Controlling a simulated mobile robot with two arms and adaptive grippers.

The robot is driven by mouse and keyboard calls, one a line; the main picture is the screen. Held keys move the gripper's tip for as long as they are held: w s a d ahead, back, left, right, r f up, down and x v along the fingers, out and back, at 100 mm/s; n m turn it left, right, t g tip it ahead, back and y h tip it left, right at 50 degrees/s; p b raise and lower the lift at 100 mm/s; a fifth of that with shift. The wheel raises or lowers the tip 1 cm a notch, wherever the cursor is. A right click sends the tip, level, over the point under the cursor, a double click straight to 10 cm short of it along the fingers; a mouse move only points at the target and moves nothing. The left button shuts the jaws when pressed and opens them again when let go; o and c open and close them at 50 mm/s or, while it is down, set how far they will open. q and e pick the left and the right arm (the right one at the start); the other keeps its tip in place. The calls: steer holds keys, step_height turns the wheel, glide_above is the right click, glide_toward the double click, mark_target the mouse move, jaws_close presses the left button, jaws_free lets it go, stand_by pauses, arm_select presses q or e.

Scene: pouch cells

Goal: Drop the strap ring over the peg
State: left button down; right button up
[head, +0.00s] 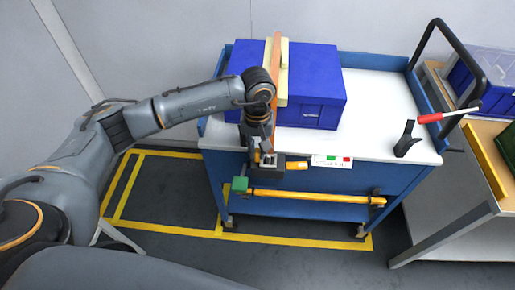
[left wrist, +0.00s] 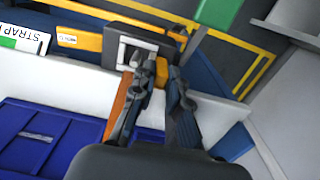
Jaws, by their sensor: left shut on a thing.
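An orange strap (head: 276,62) runs over a blue case (head: 318,88) and down toward the cart's front edge. Its metal ring (head: 267,159) hangs at my left gripper (head: 262,148). In the left wrist view, the squarish silver ring (left wrist: 128,43) lies close in front of a dark square plate on the cart's front, and the strap (left wrist: 124,102) passes beside my fingers. My left gripper (left wrist: 161,72) is shut on the ring. The peg cannot be made out clearly; I cannot tell whether the ring is around it. My right gripper is out of view.
A side table stands right.

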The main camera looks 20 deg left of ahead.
mark_target(257, 150)
arm_select(q)
steer(key=shift+f+b, duration=0.35)
steer(key=shift+f, duration=0.05)
steer(key=c, duration=1.3)
jaws_free()
steer(key=shift+o, duration=0.2)
steer(key=shift+r, duration=0.1)
step_height(257, 150, up, 12)
steer(key=shift+a, duration=0.1)
